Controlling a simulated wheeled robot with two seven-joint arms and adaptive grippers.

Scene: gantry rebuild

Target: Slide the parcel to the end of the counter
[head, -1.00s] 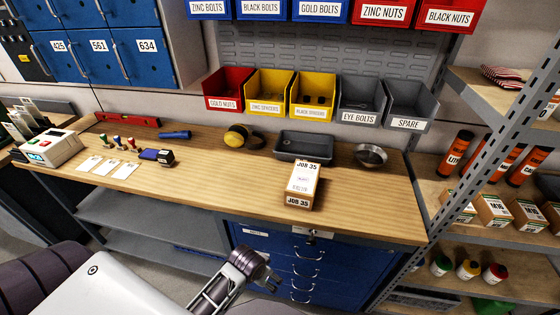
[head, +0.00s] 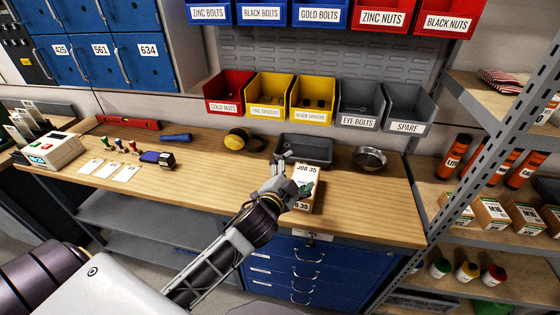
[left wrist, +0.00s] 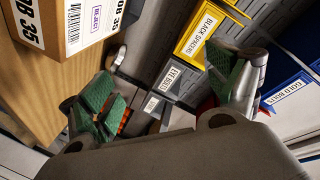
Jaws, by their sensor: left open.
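The parcel (head: 309,170) is a small tan box with a white JOB 35 label. It lies on the wooden counter (head: 370,210), right of its middle and close to the front edge. My left gripper (head: 296,172) is open, with its fingers over and beside the parcel's left side, hiding part of it. In the left wrist view the parcel (left wrist: 88,22) shows at the upper left, outside the open green-padded fingers (left wrist: 170,90), close to one of them. I cannot tell whether that finger touches it. My right gripper is not in view.
A dark grey tray (head: 305,149) stands behind the parcel, and a round metal dish (head: 370,157) behind it to the right. The counter right of the parcel is clear up to the shelf upright (head: 475,160). A yellow-and-black roll (head: 238,140) lies to the left.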

